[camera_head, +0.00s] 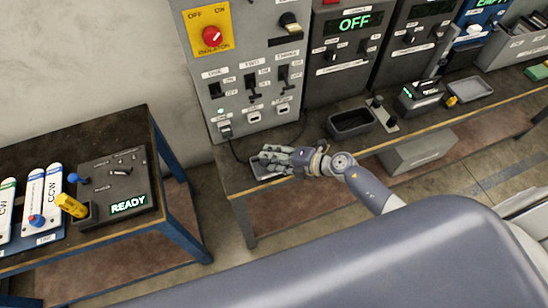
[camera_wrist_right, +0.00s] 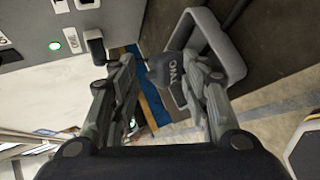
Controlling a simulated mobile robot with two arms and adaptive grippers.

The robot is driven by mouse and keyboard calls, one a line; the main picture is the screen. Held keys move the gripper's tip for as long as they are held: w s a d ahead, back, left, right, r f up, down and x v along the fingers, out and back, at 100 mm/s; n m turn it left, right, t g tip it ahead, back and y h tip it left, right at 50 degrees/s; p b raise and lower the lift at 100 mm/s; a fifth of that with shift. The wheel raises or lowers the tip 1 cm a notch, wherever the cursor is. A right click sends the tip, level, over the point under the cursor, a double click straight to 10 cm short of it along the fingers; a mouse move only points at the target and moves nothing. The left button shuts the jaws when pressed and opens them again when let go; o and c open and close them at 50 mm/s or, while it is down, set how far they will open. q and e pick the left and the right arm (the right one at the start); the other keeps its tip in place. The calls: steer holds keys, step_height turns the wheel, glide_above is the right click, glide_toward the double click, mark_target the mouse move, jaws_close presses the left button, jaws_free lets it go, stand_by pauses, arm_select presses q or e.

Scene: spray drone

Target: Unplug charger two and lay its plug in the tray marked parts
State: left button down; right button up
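A dark grey plug marked TWO (camera_wrist_right: 172,70) shows in the right wrist view between the fingers of my right gripper, overlapping the near rim of a small grey tray (camera_wrist_right: 236,62). The fingers stand apart, with a gap visible on the plug's left side. Whether the plug rests in the tray or just above it I cannot tell. In the head view my right gripper (camera_head: 270,160) is over this tray, hiding most of it and the plug. On the grey charger panel (camera_head: 240,60), socket two (camera_head: 254,117) is empty. My left gripper is not in view.
A plug (camera_head: 224,131) sits in the panel's first socket, its cable running down to the bench. A black tray (camera_head: 352,123) and a grey tray (camera_head: 470,89) stand farther right. A separate table at left holds a READY box (camera_head: 118,185).

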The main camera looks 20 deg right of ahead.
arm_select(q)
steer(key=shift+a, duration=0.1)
arm_select(e)
steer(key=shift+f, duration=0.1)
steer(key=shift+s+d, duration=0.1)
steer(key=shift+s, duration=0.05)
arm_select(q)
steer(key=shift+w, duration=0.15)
arm_select(e)
steer(key=v, duration=1.1)
steer(key=shift+s+d+r, duration=0.25)
steer(key=shift+w, duration=0.1)
